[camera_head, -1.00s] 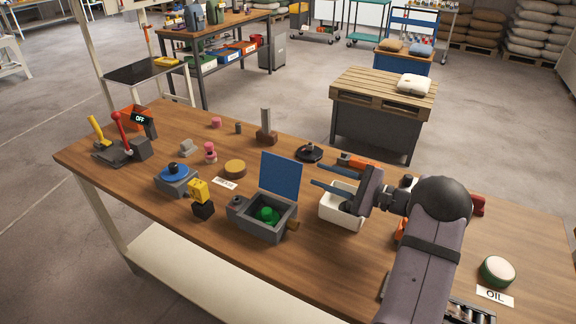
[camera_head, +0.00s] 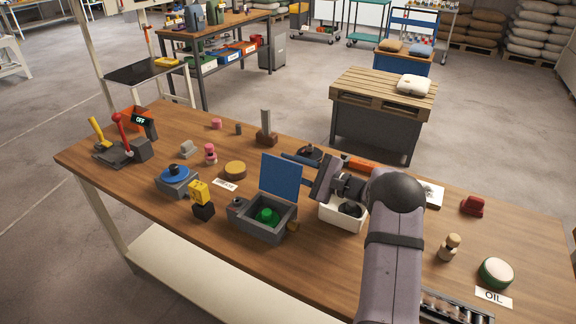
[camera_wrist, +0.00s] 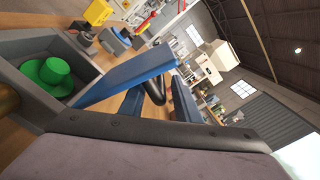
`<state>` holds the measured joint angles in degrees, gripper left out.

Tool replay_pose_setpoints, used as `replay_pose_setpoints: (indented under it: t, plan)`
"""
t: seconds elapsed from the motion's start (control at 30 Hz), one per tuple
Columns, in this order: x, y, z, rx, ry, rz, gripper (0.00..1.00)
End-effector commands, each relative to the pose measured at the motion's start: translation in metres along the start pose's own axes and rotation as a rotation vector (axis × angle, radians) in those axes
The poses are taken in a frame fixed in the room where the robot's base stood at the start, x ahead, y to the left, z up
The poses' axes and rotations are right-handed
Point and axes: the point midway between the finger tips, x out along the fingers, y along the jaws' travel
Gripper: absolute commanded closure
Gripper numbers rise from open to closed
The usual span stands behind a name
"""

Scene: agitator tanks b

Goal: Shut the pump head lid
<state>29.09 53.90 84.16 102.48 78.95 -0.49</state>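The pump head is a grey box (camera_head: 262,222) with a green part (camera_head: 267,216) inside. Its blue lid (camera_head: 281,177) stands open, nearly upright, at the box's far edge. My gripper (camera_head: 302,166) is just right of the lid and partly behind it. One blue finger shows past the lid's upper right edge; the other is mostly hidden. In the wrist view the lid (camera_wrist: 128,76) crosses in front of the blue fingers. They are apart, so my gripper (camera_wrist: 157,88) is open. A dark curved piece shows between them. I cannot tell whether the fingers touch the lid.
A white bin (camera_head: 343,213) with a dark item stands below my gripper. A dark round knob (camera_head: 310,152) lies behind the lid. A yellow-and-black block (camera_head: 200,200) and a grey box with a blue knob (camera_head: 175,178) stand left. An upright grey post (camera_head: 266,127) rises behind.

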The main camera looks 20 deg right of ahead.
Motion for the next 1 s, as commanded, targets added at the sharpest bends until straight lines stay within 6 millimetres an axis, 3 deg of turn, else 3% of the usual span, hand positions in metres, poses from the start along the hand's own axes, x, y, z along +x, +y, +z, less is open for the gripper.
replay_pose_setpoints:
  t: [0.27, 0.4, 1.0]
  plan:
    - [0.0012, -0.0001, 0.0001, 0.0, 0.0, 0.0, 0.7]
    - [0.0011, -0.0008, 0.0004, -0.001, -0.001, -0.002, 1.0]
    - [0.001, -0.0053, 0.0071, -0.049, -0.006, -0.009, 1.0]
